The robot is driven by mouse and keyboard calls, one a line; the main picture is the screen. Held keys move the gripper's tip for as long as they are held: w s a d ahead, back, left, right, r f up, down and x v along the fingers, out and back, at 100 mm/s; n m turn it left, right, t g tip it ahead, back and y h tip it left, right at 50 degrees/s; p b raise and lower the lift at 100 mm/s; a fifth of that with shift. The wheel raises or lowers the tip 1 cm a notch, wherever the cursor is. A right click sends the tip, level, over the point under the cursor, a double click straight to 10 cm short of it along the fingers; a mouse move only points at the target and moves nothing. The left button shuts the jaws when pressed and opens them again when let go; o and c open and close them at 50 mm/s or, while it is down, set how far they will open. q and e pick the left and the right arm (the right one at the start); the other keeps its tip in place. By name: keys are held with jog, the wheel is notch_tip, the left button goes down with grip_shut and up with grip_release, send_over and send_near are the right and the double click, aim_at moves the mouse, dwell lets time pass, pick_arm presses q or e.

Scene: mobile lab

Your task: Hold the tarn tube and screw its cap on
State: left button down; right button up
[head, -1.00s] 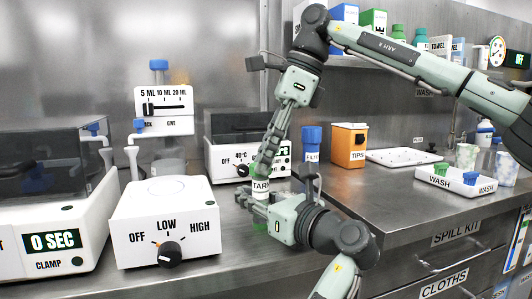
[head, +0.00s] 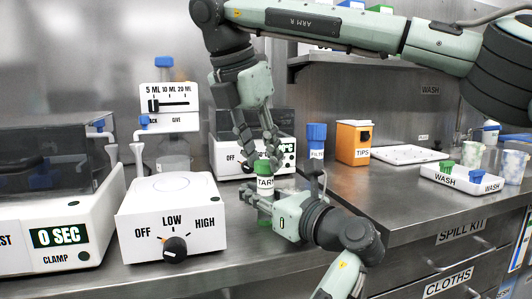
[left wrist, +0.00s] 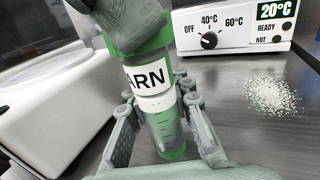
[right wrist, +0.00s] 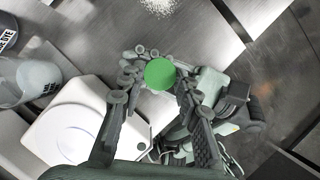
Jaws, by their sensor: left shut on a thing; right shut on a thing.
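The tarn tube (head: 265,183) stands upright above the bench, with a white TARN label. It is clear with green at its lower end in the left wrist view (left wrist: 165,130). My left gripper (head: 262,204) is shut around the tube below its label. The green cap (right wrist: 160,74) is at the top of the tube, seen from above in the right wrist view. My right gripper (head: 262,158) points down from above, shut on the cap, with its fingers on either side. The fingers hide much of the cap; how far it is threaded cannot be told.
A white device with an OFF-LOW-HIGH knob (head: 170,218) stands close left of the tube. A heater with a temperature knob (left wrist: 232,35) is behind. White powder (left wrist: 270,95) lies on the bench.

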jog(key=m, duration=0.2)
jog(key=m+g+h, duration=0.1)
jog(key=m, duration=0.1)
jog(key=m+g, duration=0.1)
jog(key=m, duration=0.1)
jog(key=shift+w+a, duration=0.25)
jog(key=shift+a, duration=0.05)
jog(key=m, duration=0.2)
jog(key=m+g, duration=0.1)
jog(key=m, duration=0.1)
jog(key=shift+d+f+g+h, duration=0.1)
jog(key=shift+f+g+h, duration=0.1)
jog(key=shift+g+h, duration=0.15)
jog(key=o, duration=0.8)
jog(key=shift+w, duration=0.1)
jog(key=shift+d+f+n, duration=0.1)
jog(key=shift+n, duration=0.2)
